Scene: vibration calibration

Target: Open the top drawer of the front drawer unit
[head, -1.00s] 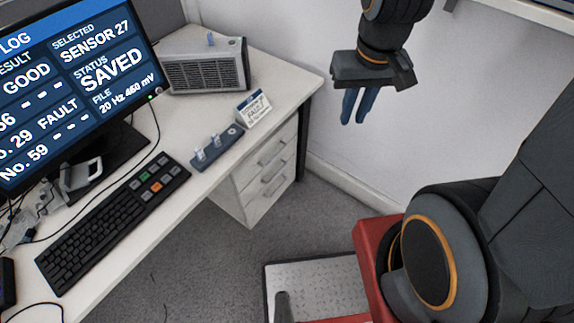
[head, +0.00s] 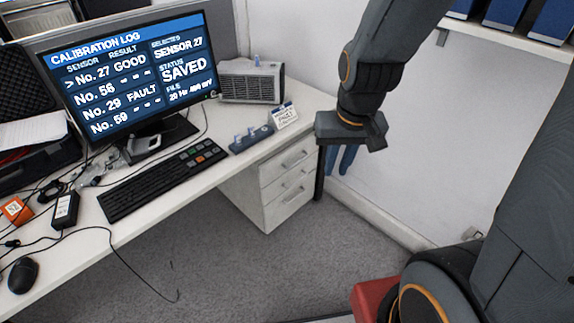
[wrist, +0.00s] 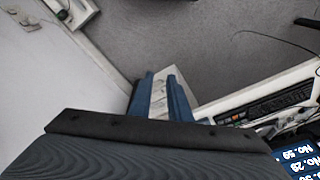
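The white drawer unit (head: 263,205) stands under the right end of the desk. Its several stacked drawers look shut. The top drawer (head: 277,168) has a grey bar handle (head: 297,160). My gripper (head: 340,172) points down just right of the unit and the dark desk leg, apart from the handle in the picture. In the wrist view, the two blue fingers of my gripper (wrist: 161,80) have a gap between them and hold nothing. A pale part of the drawer unit (wrist: 163,90) shows beyond them. The handles are not clear there.
The white desk (head: 312,105) overhangs the drawer unit, with a dark leg (head: 319,180) at its corner. A keyboard (head: 160,180), monitor (head: 130,75) and grey box (head: 252,82) stand on it. The white wall is close on the right. Carpet (head: 240,270) in front is clear.

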